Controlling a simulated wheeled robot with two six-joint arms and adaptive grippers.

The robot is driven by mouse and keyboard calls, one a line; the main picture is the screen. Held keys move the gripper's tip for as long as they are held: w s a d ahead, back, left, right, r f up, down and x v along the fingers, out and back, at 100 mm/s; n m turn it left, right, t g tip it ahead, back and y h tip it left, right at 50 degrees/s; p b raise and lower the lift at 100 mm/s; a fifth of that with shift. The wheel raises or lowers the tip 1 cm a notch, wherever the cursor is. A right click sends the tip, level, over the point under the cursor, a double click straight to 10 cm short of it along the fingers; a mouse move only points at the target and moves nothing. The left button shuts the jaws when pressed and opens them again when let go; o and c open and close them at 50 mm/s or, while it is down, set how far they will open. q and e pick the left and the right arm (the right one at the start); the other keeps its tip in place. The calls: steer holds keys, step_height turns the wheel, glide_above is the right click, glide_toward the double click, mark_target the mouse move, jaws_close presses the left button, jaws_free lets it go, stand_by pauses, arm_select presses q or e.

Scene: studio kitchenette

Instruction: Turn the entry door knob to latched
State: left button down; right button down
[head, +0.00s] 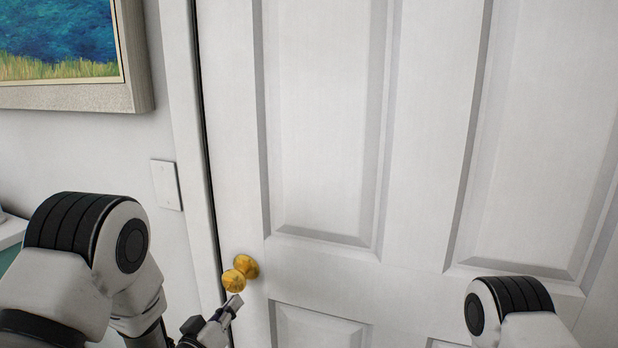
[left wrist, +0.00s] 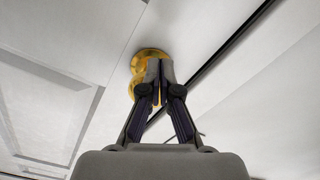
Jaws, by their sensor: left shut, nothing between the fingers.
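The entry door (head: 322,130) is white and panelled and fills most of the head view. Its round brass knob (head: 234,281) is near the door's left edge, with a brass plate behind it. My left gripper (head: 236,300) is shut, with its fingertips just below the knob in the head view. In the left wrist view the shut fingers (left wrist: 159,68) overlap part of the knob (left wrist: 137,66). I cannot tell whether they touch it. Nothing is between the fingers. My right gripper is out of view; only part of my right arm shows.
The door frame (head: 188,110) runs along the door's left edge, with a dark gap between them. A white switch plate (head: 167,185) is on the wall to the left. A framed painting (head: 70,50) hangs at upper left. Part of a low surface (head: 10,232) shows at the far left.

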arm_select(q)
steer(key=shift+w+r, duration=0.1)
steer(key=shift+r, duration=0.15)
steer(key=shift+d+r, duration=0.1)
steer(key=shift+r, duration=0.05)
stand_by(0.5)
steer(key=shift+s+d+r+p, duration=0.25)
steer(key=shift+d+r+p, duration=0.2)
steer(key=shift+d+p, duration=0.2)
steer(key=d+v, duration=0.1)
steer(key=v, duration=0.5)
steer(key=shift+s+f, duration=0.3)
steer(key=shift+f, duration=0.05)
